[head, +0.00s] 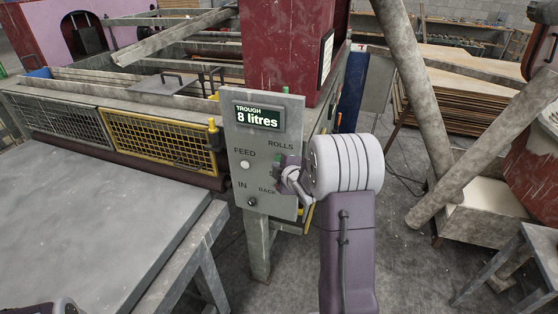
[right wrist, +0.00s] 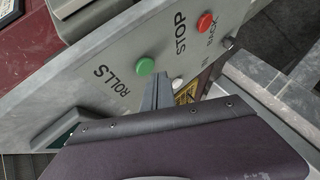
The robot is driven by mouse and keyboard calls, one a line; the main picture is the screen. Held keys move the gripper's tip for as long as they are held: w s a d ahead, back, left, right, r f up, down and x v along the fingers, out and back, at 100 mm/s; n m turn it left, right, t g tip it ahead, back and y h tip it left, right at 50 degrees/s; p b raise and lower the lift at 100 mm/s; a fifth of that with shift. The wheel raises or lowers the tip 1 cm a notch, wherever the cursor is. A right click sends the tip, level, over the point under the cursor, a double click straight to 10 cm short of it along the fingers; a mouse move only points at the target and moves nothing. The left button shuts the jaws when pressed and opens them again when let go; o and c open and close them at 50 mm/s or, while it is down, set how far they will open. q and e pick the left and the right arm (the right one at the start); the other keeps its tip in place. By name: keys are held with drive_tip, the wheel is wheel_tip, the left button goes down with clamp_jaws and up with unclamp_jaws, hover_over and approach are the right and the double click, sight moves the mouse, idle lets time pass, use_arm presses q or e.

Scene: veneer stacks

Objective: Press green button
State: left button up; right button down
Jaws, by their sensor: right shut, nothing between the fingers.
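The green button (right wrist: 146,66) is round and sits beside the word ROLLS on a grey control panel (head: 284,119). In the head view the green button (head: 279,160) is partly hidden by my right gripper (head: 284,178). My right gripper is shut and empty, in front of the panel. In the right wrist view its narrow fingers (right wrist: 160,93) point at the panel, with the tip close to the green button's edge. I cannot tell whether they touch.
A red STOP button (right wrist: 205,22) is on the same panel. A white button (head: 245,165) is under FEED and a dark knob (head: 252,201) is near BACK. A display (head: 258,116) reads TROUGH 8 litres. A yellow mesh guard (head: 160,139) and a grey table (head: 90,230) lie left.

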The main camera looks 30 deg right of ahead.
drive_tip(key=shift+w+d, duration=0.3)
drive_tip(key=shift+d, duration=0.05)
